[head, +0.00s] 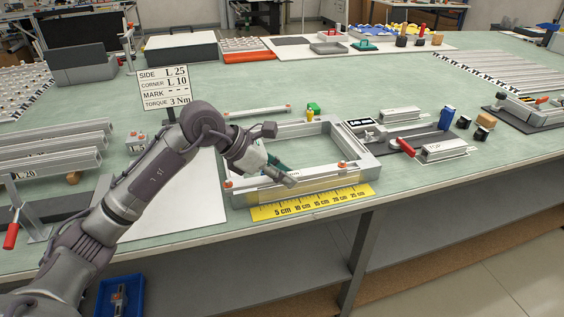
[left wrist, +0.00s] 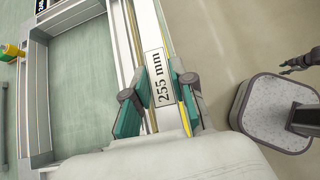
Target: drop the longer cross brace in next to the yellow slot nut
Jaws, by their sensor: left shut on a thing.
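My left gripper (head: 283,176) is shut on a light metal bar labelled 255 mm (left wrist: 160,78), at the near side of the aluminium frame (head: 368,160). The bar runs along that side in the left wrist view; I cannot tell whether it touches the frame. A small yellow piece (head: 310,116), with a green block beside it, stands by the frame's far side. I cannot tell whether it is a slot nut. Another thin bar with orange ends (head: 258,111) lies behind the frame. A dark gripper-like shape (left wrist: 302,62), perhaps my right gripper, shows at the left wrist view's edge.
A yellow ruler (head: 313,202) lies along the table's front edge. A sign (head: 165,88) stands behind my left arm. Metal profiles (head: 50,145) lie at the left. A blue bottle-like item (head: 446,118) and a red-handled tool (head: 405,147) are right of the frame.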

